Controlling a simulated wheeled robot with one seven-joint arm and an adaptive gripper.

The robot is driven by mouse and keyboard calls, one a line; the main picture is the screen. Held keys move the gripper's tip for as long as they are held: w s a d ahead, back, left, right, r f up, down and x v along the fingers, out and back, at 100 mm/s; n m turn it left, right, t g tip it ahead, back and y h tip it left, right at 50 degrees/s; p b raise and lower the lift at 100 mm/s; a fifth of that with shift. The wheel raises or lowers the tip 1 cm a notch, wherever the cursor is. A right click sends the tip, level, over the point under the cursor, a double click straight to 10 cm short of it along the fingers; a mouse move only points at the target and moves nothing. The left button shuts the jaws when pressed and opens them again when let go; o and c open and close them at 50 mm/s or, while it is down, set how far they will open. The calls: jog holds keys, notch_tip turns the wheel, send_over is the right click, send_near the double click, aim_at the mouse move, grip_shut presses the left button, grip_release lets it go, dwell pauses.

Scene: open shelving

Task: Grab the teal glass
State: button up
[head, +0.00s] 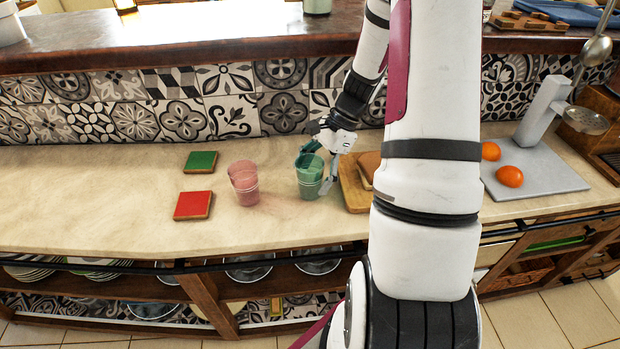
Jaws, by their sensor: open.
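The teal glass (309,184) stands upright on the pale counter (110,195), left of my arm in the head view. My gripper (319,172) is at the glass, with one finger at its right side and the other near its upper rim. The jaws are open. I cannot tell whether a finger touches the glass or reaches inside its rim. A pink glass (243,184) stands upright to the left of the teal one, a short gap away.
A green coaster (200,161) and a red coaster (193,205) lie left of the pink glass. A wooden board (353,188) lies close right of the teal glass, partly behind my arm. A grey board (545,178) with oranges is further right. The counter's left part is clear.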

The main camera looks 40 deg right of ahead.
jog(key=shift+x, duration=1.2)
jog(key=c, duration=1.4)
